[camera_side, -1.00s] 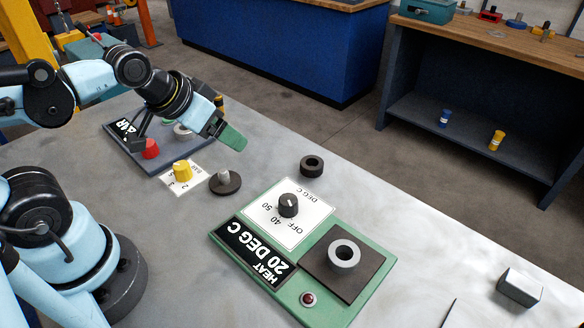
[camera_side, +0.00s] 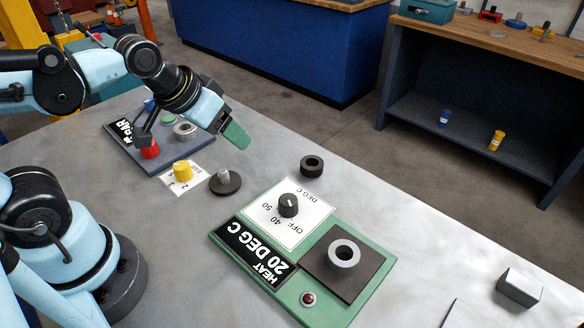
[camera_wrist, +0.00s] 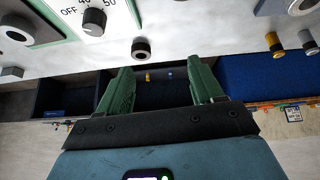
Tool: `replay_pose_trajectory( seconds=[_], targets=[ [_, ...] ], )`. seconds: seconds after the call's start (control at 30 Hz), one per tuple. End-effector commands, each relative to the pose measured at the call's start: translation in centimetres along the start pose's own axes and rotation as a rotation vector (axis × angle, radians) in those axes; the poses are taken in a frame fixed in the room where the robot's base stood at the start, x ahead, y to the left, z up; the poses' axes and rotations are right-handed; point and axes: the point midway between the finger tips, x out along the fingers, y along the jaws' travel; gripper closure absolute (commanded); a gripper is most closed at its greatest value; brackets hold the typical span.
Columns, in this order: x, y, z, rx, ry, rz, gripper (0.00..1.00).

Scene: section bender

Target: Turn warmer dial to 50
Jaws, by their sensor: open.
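The warmer dial is a black knob (camera_side: 288,204) on a white scale plate (camera_side: 262,222) marked OFF, 40, 50 and DEG C. The plate is on the green warmer base (camera_side: 330,308), whose black display (camera_side: 254,255) reads HEAT 20 DEG C. The dial's white mark appears to be near OFF, though I cannot tell exactly. In the wrist view the dial (camera_wrist: 94,21) is at the upper left. My gripper (camera_side: 232,137), with green fingers, is open and empty, above the table to the upper left of the dial and apart from it. Both fingers show in the wrist view (camera_wrist: 160,84).
The warmer carries a dark plate with a grey ring (camera_side: 344,254) and a red lamp (camera_side: 308,299). A black ring (camera_side: 312,166), a dark disc with a stem (camera_side: 225,181), a yellow knob (camera_side: 182,171) and a red knob (camera_side: 149,149) are nearby. A grey block (camera_side: 520,287) is at right.

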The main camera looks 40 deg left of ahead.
Motion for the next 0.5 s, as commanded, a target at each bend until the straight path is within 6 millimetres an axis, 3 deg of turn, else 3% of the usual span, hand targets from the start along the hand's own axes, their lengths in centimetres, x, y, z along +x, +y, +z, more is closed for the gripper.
replay_pose_trajectory(
  seconds=[0.2,0.5],
  targets=[
    [0.4,3.9,-1.7,-0.129,-0.201,0.025,0.34],
    [1.8,9.3,-2.4,-0.288,-0.461,-0.044,0.34]
  ],
)
